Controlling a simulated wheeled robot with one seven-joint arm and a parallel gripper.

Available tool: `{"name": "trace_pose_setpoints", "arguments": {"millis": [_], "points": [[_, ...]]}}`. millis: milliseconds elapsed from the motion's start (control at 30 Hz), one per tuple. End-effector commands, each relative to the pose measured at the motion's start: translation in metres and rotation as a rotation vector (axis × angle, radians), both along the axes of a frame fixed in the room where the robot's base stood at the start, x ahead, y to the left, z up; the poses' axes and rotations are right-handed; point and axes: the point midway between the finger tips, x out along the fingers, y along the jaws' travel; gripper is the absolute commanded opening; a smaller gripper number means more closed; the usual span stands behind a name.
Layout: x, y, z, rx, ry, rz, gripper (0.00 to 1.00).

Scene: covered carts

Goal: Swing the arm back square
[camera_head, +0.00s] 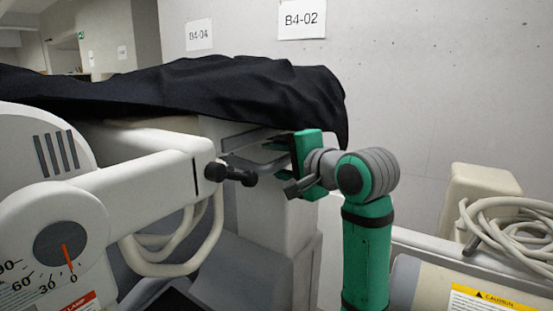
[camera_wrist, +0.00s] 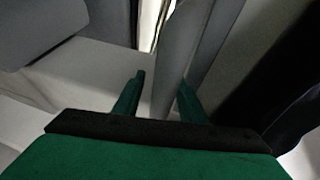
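A white machine arm (camera_head: 140,185) extends to the right from a round housing at the left in the head view. It ends in a dark knobbed handle (camera_head: 232,174). A dial (camera_head: 60,245) on the housing has a red pointer close to the 0 mark. My green gripper (camera_head: 285,147) is to the right of the knobbed handle, at a grey curved bar (camera_head: 262,164) under the cover. In the wrist view, my gripper (camera_wrist: 158,95) is open, with a grey bar (camera_wrist: 185,60) between its fingers. A gap shows at the left finger; contact at the right one is unclear.
A black cover (camera_head: 200,90) drapes over the cart behind. A pale hose (camera_head: 170,260) hangs below the white arm. Coiled cable (camera_head: 510,225) lies on a cart at the right. The wall (camera_head: 440,80) behind is bare apart from signs.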

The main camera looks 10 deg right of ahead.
Motion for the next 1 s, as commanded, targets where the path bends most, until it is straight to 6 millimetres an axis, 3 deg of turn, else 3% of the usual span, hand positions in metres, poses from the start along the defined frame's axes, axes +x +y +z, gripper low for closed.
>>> {"name": "trace_pose_setpoints", "arguments": {"millis": [367,800,1000], "points": [[-0.007,-0.002,0.003,-0.001,-0.005,0.002,0.37],[-0.078,-0.028,0.017,-0.001,-0.006,-0.002,0.37],[-0.097,-0.034,0.020,-0.001,-0.004,0.000,0.37]]}}
